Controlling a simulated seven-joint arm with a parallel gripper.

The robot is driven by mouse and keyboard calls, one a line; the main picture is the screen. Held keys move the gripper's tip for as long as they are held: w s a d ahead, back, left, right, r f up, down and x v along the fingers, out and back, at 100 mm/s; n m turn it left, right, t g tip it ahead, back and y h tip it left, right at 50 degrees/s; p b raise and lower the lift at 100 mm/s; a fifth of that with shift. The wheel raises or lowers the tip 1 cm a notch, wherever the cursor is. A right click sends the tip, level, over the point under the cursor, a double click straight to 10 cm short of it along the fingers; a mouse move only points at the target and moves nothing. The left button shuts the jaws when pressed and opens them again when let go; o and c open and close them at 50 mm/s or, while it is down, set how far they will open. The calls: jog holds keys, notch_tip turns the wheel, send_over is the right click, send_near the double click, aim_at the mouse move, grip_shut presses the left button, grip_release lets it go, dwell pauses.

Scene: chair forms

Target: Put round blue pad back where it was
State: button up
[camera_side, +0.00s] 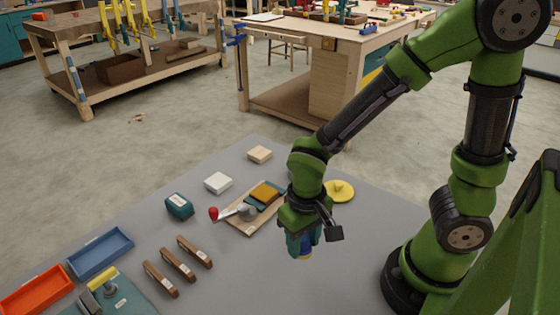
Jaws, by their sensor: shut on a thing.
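My gripper (303,246) points down over the right part of the grey work surface (345,265). It is shut on a small blue thing, which I take to be the round blue pad (306,245). A bit of yellow shows at its lower edge. My fingers hide much of it, so its full outline is unclear. It seems to hang above the surface, though the gap beneath is hard to judge. A round yellow pad (340,190) with a small knob lies behind and right of my gripper.
Left of my gripper is a wooden board (245,228) with coloured blocks and a red-tipped clamp. Farther left are a teal block (179,206), brown-handled pieces (178,264), a blue tray (100,252) and an orange tray (36,289). The surface in front of my gripper is clear.

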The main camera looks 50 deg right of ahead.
send_over(244, 254)
jog(key=shift+s+d+f, duration=0.25)
jog(key=shift+s+f, duration=0.1)
jog(key=shift+f, duration=0.2)
jog(key=f, duration=0.2)
jog(key=shift+w+a+f, duration=0.15)
jog(key=shift+w+f, duration=0.2)
jog(key=shift+w, duration=0.05)
jog(key=shift+f, duration=0.45)
jog(key=shift+f, duration=0.2)
jog(key=o, duration=1)
